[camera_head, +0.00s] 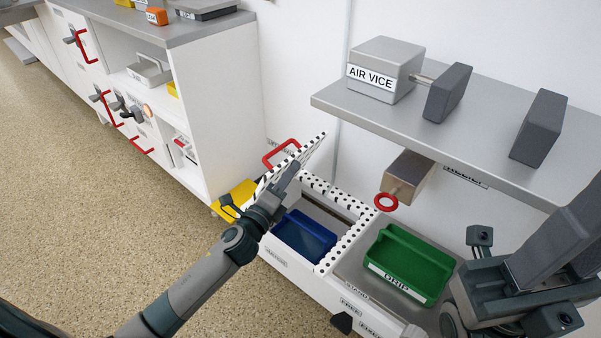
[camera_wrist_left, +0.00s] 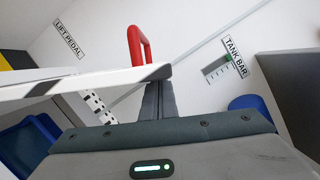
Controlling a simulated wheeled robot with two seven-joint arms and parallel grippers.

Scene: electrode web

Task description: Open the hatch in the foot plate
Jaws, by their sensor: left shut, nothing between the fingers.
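The hatch (camera_head: 312,152) is a white panel with a black-dotted edge and a red handle (camera_head: 281,152). It stands tilted up at the left side of the opening, whose dotted rim (camera_head: 347,246) surrounds a blue bin (camera_head: 304,236) below. In the left wrist view the hatch (camera_wrist_left: 75,84) shows nearly edge-on, with the red handle (camera_wrist_left: 141,44) beyond. My left gripper (camera_head: 292,170) is shut and empty, close against the raised panel on the opening side; I cannot tell whether it touches. My right gripper (camera_head: 570,240) is at the lower right, partly cut off.
A green bin marked DRIP (camera_head: 404,266) stands right of the opening. Above it a grey shelf (camera_head: 490,135) carries the air vice (camera_head: 385,68). A red ring (camera_head: 386,202) sticks out below the shelf. A white cabinet (camera_head: 215,105) stands at the left, with open floor (camera_head: 100,210) before it.

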